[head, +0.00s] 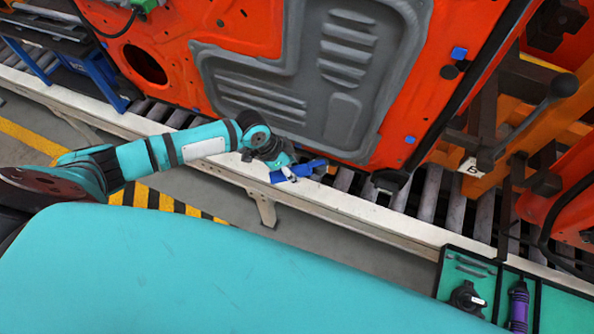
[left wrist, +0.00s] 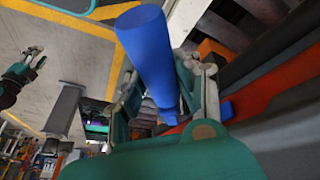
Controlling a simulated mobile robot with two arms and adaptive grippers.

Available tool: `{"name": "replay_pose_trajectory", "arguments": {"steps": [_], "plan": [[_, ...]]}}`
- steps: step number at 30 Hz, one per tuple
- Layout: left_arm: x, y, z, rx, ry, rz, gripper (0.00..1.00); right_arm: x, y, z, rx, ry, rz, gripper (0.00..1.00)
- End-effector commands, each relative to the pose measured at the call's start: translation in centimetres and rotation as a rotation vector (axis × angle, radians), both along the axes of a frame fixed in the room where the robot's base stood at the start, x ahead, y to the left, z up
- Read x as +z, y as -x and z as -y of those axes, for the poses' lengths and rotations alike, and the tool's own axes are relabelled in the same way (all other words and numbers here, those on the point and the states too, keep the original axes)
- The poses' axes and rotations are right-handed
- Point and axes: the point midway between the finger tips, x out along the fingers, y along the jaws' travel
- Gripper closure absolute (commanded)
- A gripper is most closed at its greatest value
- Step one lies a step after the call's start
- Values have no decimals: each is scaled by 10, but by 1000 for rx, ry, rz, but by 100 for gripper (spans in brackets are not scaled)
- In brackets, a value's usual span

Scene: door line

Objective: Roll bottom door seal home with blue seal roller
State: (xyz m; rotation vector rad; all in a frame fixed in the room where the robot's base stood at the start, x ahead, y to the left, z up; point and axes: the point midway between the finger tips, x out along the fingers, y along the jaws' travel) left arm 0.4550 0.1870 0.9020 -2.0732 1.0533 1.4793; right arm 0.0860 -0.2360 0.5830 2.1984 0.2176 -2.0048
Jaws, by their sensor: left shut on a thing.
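The blue seal roller (head: 309,168) is in my left gripper (head: 288,171), close to the lower edge of the orange door (head: 405,100) in the head view. In the left wrist view, the roller's thick blue handle (left wrist: 148,48) stands between the fingers of my left gripper (left wrist: 173,100), which is shut on it. Whether the roller touches the door or seal is unclear. The bottom seal cannot be made out clearly. A dark gripper with teal parts, apparently my right one (left wrist: 22,75), shows small at the left of the left wrist view; its fingers are too small to judge.
The door stands over a roller conveyor (head: 430,190) with a pale rail (head: 345,210). A teal surface (head: 200,275) fills the foreground. A tool tray (head: 445,285) holds a purple-handled tool (head: 519,305). Dark brackets and a lever (head: 563,86) stand right of the door.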

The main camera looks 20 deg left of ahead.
Motion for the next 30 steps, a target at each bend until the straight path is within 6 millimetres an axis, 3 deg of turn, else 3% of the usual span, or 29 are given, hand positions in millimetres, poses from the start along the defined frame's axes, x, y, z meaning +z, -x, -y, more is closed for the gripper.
{"name": "replay_pose_trajectory", "arguments": {"steps": [30], "plan": [[1, -2, -49, 4, 0, 5, 100, 0, 0, -4, -1, -4, 0, 60]]}}
